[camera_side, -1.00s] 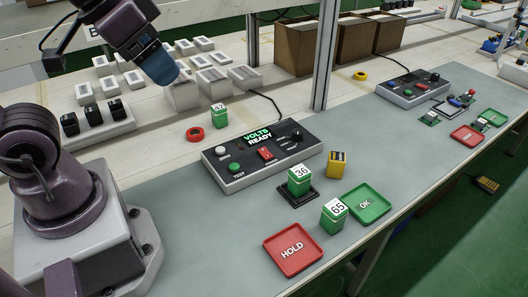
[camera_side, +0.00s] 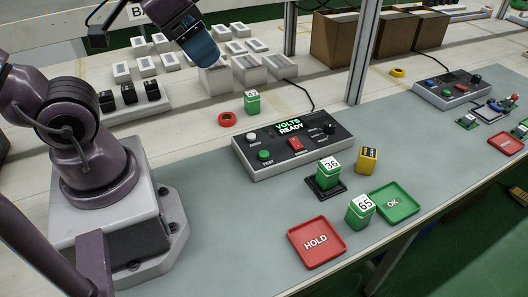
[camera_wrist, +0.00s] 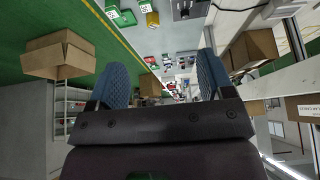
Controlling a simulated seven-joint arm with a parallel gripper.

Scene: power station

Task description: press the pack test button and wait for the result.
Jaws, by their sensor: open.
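The tester console (camera_side: 262,167) is a grey box with a black top. Its green test button (camera_side: 265,155), labelled TEST, is at the front left, below a white button (camera_side: 252,136). Its display (camera_side: 290,125) reads VOLTS READY in green. A green pack marked 36 (camera_side: 328,177) stands upright in a black cradle in front of the console. Another green pack marked 65 (camera_side: 360,212) stands between the trays. My gripper (camera_side: 204,52) is raised behind and left of the console, well away from the button. In the wrist view it (camera_wrist: 162,75) is open and empty.
A red HOLD tray (camera_side: 316,255) and a green OK tray (camera_side: 408,205) are at the front. A yellow pack (camera_side: 367,162) stands right of the cradle.

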